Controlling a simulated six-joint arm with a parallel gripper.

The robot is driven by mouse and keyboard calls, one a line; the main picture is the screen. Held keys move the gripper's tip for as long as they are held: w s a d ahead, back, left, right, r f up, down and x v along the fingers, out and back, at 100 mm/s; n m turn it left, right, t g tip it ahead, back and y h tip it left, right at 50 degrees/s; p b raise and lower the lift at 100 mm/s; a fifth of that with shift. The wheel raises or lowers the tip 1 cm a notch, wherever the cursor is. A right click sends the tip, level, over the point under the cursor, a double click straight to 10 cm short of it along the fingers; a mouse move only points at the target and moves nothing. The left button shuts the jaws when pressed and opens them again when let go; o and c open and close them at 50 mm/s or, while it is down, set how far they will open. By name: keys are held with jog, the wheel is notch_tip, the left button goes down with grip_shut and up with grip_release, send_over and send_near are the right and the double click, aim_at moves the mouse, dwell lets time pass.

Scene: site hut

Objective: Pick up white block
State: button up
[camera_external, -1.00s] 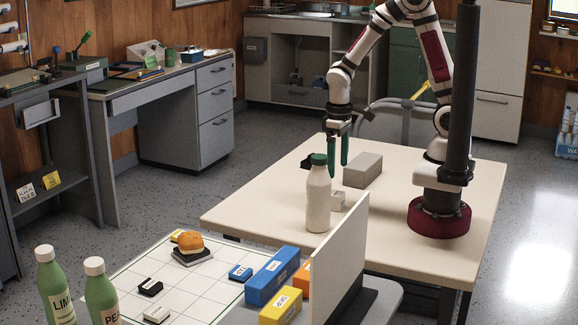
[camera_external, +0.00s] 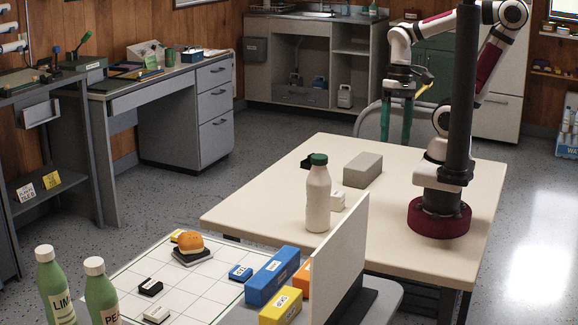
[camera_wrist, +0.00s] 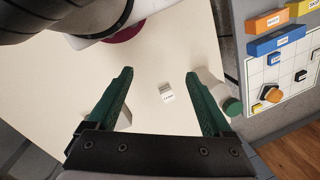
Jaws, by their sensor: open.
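A small white block (camera_external: 338,201) sits on the beige table (camera_external: 270,190), partly hidden behind a white bottle with a green cap (camera_external: 318,205). In the wrist view the white block (camera_wrist: 167,93) lies between my finger lines, with printing on its near face. My gripper (camera_external: 396,139) is open and empty, raised above the table, up and to the right of the block in the external view. Its green fingers (camera_wrist: 159,72) stand wide apart in the wrist view. The bottle (camera_wrist: 220,92) shows partly behind the right finger there.
A grey block (camera_external: 363,170) lies on the table behind the white block. A small black item (camera_external: 306,162) is near the bottle. A white upright panel (camera_external: 345,250) stands at the table's front.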

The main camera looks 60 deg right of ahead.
jog(key=w+a+f+m+g+y, duration=0.25)
jog(key=w+m+y, duration=0.2)
jog(key=w, duration=0.25)
jog(key=m+t+y, duration=0.1)
jog(key=m+y, duration=0.5)
send_over(334, 200)
jog(key=d, duration=0.2)
jog(key=f, duration=0.5)
jog(key=s+f, duration=0.1)
jog(key=f, duration=0.2)
jog(key=shift+a+f, duration=0.15)
jog(key=shift+f, duration=0.1)
jog(key=f, duration=0.1)
jog(key=f+m+t, duration=0.1)
jog(key=w+y, duration=0.1)
jog(key=shift+w+d+f+m, duration=0.1)
jog(key=shift+d+f+m, duration=0.15)
jog(key=shift+d+f, duration=0.15)
notch_tip(334, 200, down, 6)
jog(key=shift+f, duration=0.1)
jog(key=x, duration=0.2)
jog(key=shift+a+f, duration=0.4)
jog(key=shift+a, duration=0.15)
grip_shut()
